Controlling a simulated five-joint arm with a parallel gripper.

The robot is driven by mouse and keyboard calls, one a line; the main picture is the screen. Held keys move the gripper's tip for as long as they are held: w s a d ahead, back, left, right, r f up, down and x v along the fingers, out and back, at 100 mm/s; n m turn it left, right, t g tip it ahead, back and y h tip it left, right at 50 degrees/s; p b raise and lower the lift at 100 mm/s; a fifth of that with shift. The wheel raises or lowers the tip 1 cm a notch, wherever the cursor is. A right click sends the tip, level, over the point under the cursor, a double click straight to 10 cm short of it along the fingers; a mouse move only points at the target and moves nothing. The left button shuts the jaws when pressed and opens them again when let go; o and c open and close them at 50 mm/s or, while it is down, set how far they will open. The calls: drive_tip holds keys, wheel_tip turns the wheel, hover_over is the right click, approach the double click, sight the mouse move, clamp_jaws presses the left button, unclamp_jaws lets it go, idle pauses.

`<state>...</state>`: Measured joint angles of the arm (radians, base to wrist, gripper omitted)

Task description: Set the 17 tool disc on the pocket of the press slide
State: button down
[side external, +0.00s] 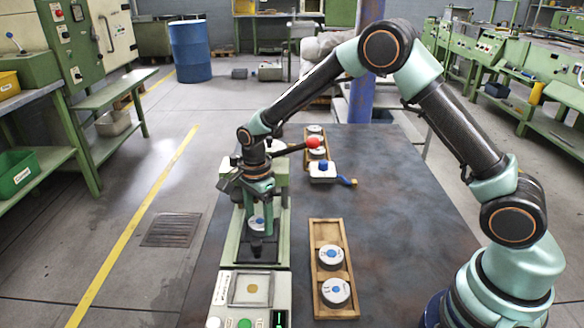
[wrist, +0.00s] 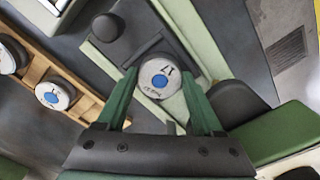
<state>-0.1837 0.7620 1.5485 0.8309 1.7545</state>
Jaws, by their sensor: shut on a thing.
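My gripper (side external: 257,207) reaches down over the green press at the left of the table. In the wrist view its two green fingers (wrist: 160,88) stand on either side of the 17 tool disc and are shut on it. The disc (wrist: 163,73) is pale, with a blue centre and dark markings. In the side view the disc (side external: 257,222) shows below the fingers, above the press slide (side external: 258,248) with its dark block. The pocket is hidden under the disc and gripper. I cannot tell whether the disc touches the slide.
A wooden tray (side external: 315,306) with two blue-centred discs stands right of the press. Another tray (side external: 308,134) with discs is farther back. A red-knobbed lever (side external: 313,142) sticks out right. A control box (side external: 248,300) stands in front.

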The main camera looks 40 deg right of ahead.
idle(0.3)
unclamp_jaws()
wheel_tip(320, 180, up, 12)
drive_tip(key=s+d+r+n+t, duration=0.3)
drive_tip(key=s+d+r+n, duration=0.2)
drive_tip(key=s+r+n, duration=0.35)
drive_tip(key=s+d+r+n+t, duration=0.1)
drive_tip(key=s+d+n+t, duration=0.1)
drive_tip(key=s+n, duration=0.7)
drive_tip(key=shift+s+d+t, duration=0.3)
drive_tip(key=shift+s+d, duration=0.05)
drive_tip(key=shift+d, duration=0.5)
